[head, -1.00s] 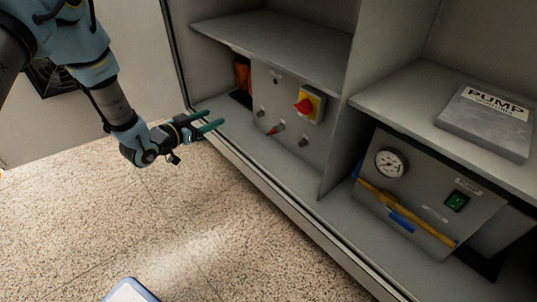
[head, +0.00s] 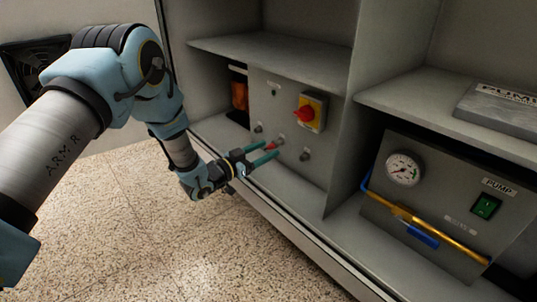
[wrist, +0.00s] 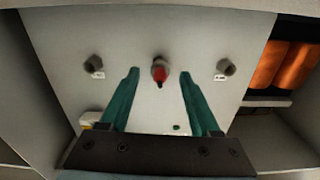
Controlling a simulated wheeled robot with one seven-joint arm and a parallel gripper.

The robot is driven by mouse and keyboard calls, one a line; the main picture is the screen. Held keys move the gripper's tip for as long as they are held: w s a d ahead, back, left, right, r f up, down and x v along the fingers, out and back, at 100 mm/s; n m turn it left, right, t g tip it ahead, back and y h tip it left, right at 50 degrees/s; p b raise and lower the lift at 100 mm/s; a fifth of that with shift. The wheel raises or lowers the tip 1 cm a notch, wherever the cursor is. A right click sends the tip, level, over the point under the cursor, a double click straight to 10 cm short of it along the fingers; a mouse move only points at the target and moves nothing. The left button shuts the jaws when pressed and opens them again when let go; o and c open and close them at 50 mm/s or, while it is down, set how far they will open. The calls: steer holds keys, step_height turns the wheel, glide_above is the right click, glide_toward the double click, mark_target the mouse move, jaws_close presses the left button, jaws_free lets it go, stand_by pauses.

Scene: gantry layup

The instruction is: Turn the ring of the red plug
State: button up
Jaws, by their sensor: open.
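The red plug (head: 271,146) sticks out of the grey panel (head: 288,125) in the left bay, low on its face. In the wrist view the red plug (wrist: 159,72) has a grey ring at its base on the panel and lies midway between the fingers, beyond their tips. My gripper (head: 271,151) is open and empty, its two green fingers pointing at the panel on either side of the plug's line. In the wrist view my gripper (wrist: 158,75) shows clear space between each finger and the plug. Whether the fingertips reach level with the plug is hard to tell.
Grey connectors flank the plug, one at left (wrist: 93,62) and one at right (wrist: 226,67) in the wrist view. A red knob on a yellow plate (head: 311,112) sits above. Orange cylinders (wrist: 281,64) stand beside the panel. A shelf (head: 270,45) is overhead. A pump box (head: 440,195) fills the right bay.

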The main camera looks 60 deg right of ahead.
steer(key=shift+x, duration=0.9)
steer(key=shift+c, duration=0.2)
jaws_close()
